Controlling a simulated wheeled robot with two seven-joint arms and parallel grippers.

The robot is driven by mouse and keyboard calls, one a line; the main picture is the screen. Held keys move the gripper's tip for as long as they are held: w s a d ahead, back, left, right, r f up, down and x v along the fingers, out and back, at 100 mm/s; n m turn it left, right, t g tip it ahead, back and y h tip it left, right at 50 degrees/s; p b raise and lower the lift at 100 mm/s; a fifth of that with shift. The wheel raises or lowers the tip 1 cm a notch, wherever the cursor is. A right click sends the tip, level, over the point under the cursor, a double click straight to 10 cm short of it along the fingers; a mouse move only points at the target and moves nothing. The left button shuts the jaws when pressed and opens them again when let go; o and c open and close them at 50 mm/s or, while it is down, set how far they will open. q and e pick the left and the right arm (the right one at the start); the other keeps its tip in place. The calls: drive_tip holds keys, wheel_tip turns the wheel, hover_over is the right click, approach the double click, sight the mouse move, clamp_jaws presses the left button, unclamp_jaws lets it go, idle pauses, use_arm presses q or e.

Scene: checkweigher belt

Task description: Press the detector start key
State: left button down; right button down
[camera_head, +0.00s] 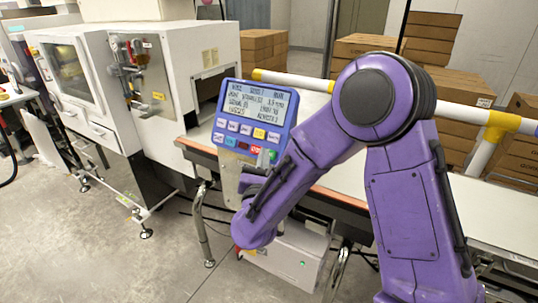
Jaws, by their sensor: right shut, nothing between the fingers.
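The control panel (252,120) is a blue-framed box with a lit text screen and rows of small keys, tilted on a stand by the belt. A green key (272,155), which looks like the start key, is at its lower right, beside a red key (256,150). My purple right arm comes in from the right and bends down to the panel. My right gripper (268,171) is shut and empty just below the green key; I cannot tell whether it touches it. The forearm partly hides the gripper. My left gripper is out of view.
The conveyor belt (487,212) runs behind the panel and my arm, with a white and yellow rail (468,115) beyond. A white machine (170,80) stands at left. A grey box (290,262) is below the belt. Cardboard boxes (432,35) are stacked behind. The floor at lower left is clear.

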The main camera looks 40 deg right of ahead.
idle(0.3)
drive_tip(key=shift+w+d+f+b, duration=0.15)
drive_tip(key=shift+d+f+b, duration=0.05)
drive_tip(key=shift+d+b, duration=0.2)
drive_tip(key=shift+w+d+f+b, duration=0.15)
drive_tip(key=shift+d+f+b, duration=0.05)
drive_tip(key=shift+d+b, duration=0.15)
idle(0.5)
drive_tip(key=shift+a+r, duration=0.1)
drive_tip(key=shift+a, duration=0.05)
drive_tip(key=shift+s+a+r, duration=0.3)
drive_tip(key=shift+a, duration=0.3)
